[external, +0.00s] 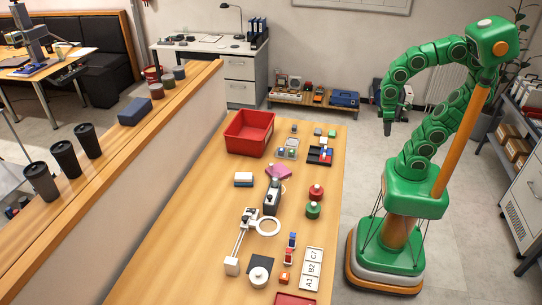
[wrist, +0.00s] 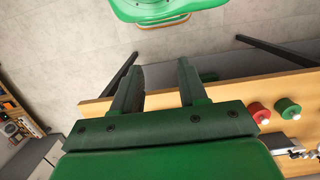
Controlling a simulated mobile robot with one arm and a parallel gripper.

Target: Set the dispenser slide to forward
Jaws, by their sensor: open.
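I cannot tell for certain which item is the dispenser or how its slide is set. A dark upright device with a pale top (external: 272,196) stands mid-table in the external view and may be it. A pale and dark device also shows at the right edge of the wrist view (wrist: 284,144), partly cut off. My gripper (external: 389,126) hangs to the right of the table, pointing down, well apart from these items. In the wrist view, my gripper (wrist: 160,82) has its two fingers spread with nothing between them.
A red knob (external: 316,191) and a green knob (external: 313,210) stand on the wooden table (external: 190,255). A red bin (external: 250,133), a magnifier lamp (external: 268,227) and a labelled board (external: 311,268) are also there. A long partition ledge (external: 110,158) runs along the left.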

